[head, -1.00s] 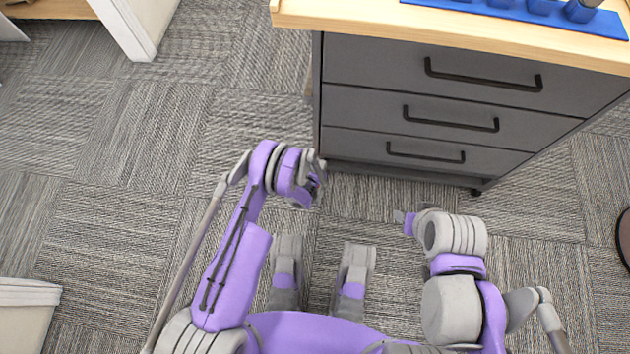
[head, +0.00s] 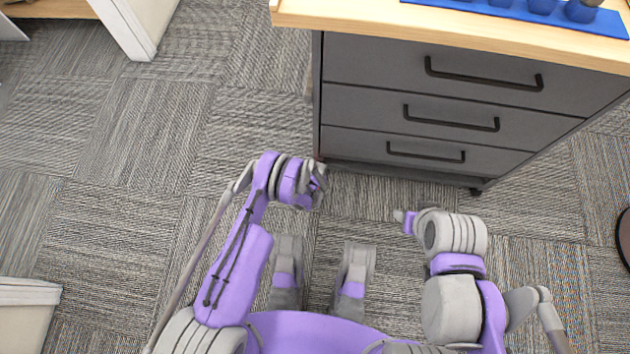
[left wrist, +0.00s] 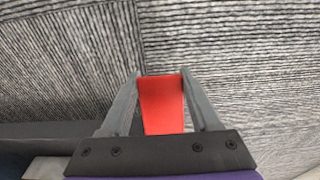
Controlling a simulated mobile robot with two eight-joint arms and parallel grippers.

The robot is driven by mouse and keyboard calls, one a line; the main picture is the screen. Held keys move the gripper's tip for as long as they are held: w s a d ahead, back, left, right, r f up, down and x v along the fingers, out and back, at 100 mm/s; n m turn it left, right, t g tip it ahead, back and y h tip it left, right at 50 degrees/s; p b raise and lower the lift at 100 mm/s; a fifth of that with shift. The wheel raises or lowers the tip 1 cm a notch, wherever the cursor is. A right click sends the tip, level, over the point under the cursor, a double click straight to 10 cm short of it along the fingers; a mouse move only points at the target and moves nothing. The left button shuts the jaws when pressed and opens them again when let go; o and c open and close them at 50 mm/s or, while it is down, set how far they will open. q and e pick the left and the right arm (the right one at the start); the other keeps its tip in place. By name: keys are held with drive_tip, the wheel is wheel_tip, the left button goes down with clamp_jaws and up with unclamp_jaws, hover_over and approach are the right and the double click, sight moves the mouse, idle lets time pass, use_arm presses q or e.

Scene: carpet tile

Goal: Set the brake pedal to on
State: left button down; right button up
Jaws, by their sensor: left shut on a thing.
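A red tab (left wrist: 161,103), which looks like the brake pedal, sits between the two fingers of my left gripper (left wrist: 162,77) in the left wrist view. The fingers are shut on its two sides. In the head view my left gripper (head: 321,178) is low, by the bottom left front corner of the grey drawer unit (head: 430,80). The red pedal is hidden there behind my gripper and wrist. My right gripper (head: 404,217) is below and in front of the drawer unit, apart from it; its fingers are too small to judge.
The drawer unit has a wooden top (head: 380,25) with a blue tray (head: 480,10) on it. A dark caster (head: 480,188) shows under its right front corner. A pale bin (head: 25,310) stands at lower left.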

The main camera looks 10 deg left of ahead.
use_arm(q)
drive_tip(key=shift+c, duration=0.6)
unclamp_jaws()
wheel_tip(320, 180, up, 11)
drive_tip(key=s+p, duration=0.1)
drive_tip(key=p, duration=0.1)
drive_tip(key=shift+f+p, duration=0.15)
drive_tip(key=shift+p, duration=0.25)
drive_tip(key=shift+s, duration=0.1)
